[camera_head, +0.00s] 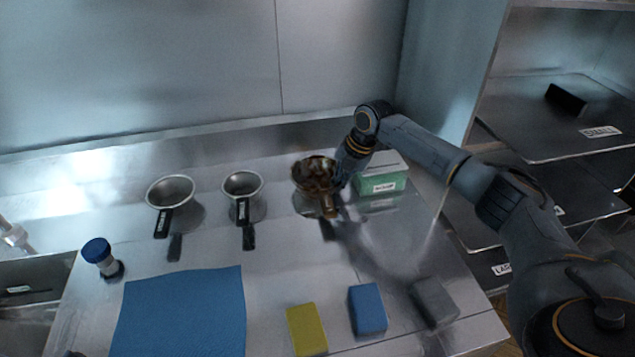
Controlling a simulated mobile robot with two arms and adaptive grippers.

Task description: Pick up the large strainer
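Three handled round vessels stand in a row on the steel counter (270,270). The left one (171,188) is a metal bowl shape with a black labelled handle and looks widest. The middle one (243,184) is similar but narrower. The third (314,172) is brownish, with dark brown contents or staining and a brown handle toward me. The labels are too small to read, so I cannot tell which is marked large. My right gripper (341,176) is at the right rim of the brownish one; its fingers are dark and partly hidden, and contact is unclear. My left gripper is not in view.
A green-and-white box (382,176) stands just right of my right gripper. Labelled shelves (560,135) stand at right.

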